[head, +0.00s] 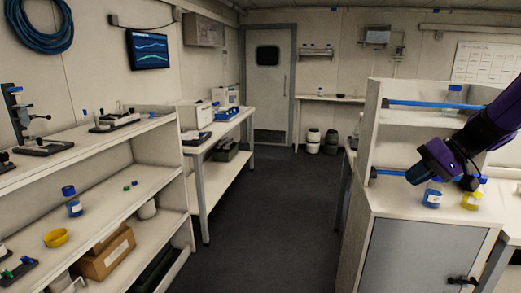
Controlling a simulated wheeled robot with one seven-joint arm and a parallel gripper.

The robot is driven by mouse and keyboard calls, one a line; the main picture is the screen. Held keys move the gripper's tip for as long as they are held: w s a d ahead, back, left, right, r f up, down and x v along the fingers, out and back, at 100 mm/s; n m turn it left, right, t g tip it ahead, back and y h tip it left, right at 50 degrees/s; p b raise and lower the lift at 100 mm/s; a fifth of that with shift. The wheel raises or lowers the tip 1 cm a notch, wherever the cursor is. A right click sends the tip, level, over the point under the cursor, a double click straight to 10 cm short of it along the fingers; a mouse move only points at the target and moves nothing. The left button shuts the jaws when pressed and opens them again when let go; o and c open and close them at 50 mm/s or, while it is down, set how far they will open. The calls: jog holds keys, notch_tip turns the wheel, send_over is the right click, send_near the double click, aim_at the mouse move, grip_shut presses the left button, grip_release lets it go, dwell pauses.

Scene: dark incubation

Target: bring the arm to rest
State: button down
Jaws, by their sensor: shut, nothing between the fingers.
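My arm (485,130), purple and black, reaches in from the right edge in the head view. It slants down to the left in front of the white shelf cabinet. My gripper (468,184) is the small dark end below the arm, partly hidden by it. It is shut and empty. It appears in front of or just above the yellow bottle (471,199); the gap in depth cannot be told. A blue-filled bottle (432,197) stands just left of it, its top overlapped by my arm.
The grey-doored cabinet (411,258) stands below the bottles, with a blue-barred shelf (408,119) above. Another bottle (453,97) stands on the upper shelf. The aisle floor (270,220) is clear to the door (268,90).

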jog(key=s+a+r+h, duration=0.2)
jog(key=s, duration=0.6)
jog(key=s+a+r+t+h, duration=0.1)
jog(key=s+a+r+h, duration=0.1)
jog(key=s, duration=0.6)
jog(key=s+a+r+h, duration=0.3)
jog(key=s, duration=0.6)
jog(key=shift+r+t+h, duration=0.25)
jog(key=shift+t+h, duration=0.05)
